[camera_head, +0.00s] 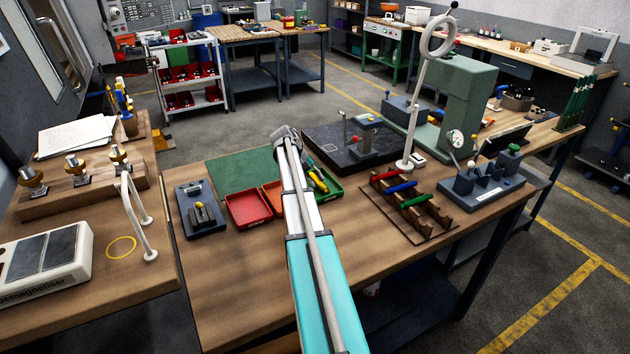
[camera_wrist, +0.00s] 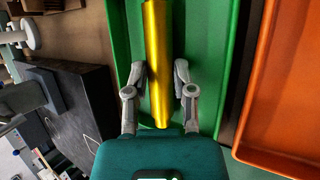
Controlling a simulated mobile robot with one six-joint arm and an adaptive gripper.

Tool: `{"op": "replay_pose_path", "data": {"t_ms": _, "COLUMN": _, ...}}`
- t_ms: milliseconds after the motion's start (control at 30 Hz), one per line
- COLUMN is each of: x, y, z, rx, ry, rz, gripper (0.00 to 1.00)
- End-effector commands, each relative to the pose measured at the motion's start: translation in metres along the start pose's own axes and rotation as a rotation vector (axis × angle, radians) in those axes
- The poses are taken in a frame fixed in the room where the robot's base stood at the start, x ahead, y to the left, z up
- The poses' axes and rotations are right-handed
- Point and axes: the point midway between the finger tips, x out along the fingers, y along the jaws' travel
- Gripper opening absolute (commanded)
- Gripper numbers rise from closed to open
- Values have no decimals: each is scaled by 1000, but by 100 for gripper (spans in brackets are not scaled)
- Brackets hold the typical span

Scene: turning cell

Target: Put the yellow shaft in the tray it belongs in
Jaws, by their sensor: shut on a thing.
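The yellow shaft (camera_wrist: 157,70) is between the two fingers of my gripper (camera_wrist: 160,90) in the wrist view, its length running up the picture. My gripper is shut on it. Behind the shaft is the green tray (camera_wrist: 208,45), its floor and walls filling the middle of that view. In the head view the yellow shaft (camera_head: 318,184) shows over the green tray (camera_head: 335,194), partly hidden by my arm. I cannot tell whether the shaft touches the tray floor.
An orange tray (camera_head: 271,193) and a red tray (camera_head: 248,208) stand left of the green tray. A rack (camera_head: 410,204) with red, blue and green shafts is to the right. A dark plate (camera_head: 335,140) with a measuring stand lies behind. The table front (camera_head: 235,285) is bare.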

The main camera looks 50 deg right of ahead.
Motion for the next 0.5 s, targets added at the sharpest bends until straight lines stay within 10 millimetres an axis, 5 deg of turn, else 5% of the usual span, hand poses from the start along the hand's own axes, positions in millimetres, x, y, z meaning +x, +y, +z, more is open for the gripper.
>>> {"op": "replay_pose_path", "data": {"t_ms": 267, "x": 0, "y": 0, "z": 0, "rx": 0, "ry": 0, "rz": 0, "gripper": 0}}
{"op": "replay_pose_path", "data": {"t_ms": 300, "x": 0, "y": 0, "z": 0, "rx": 0, "ry": 0, "rz": 0, "gripper": 37}}
{"op": "replay_pose_path", "data": {"t_ms": 500, "x": 0, "y": 0, "z": 0, "rx": 0, "ry": 0, "rz": 0, "gripper": 73}}
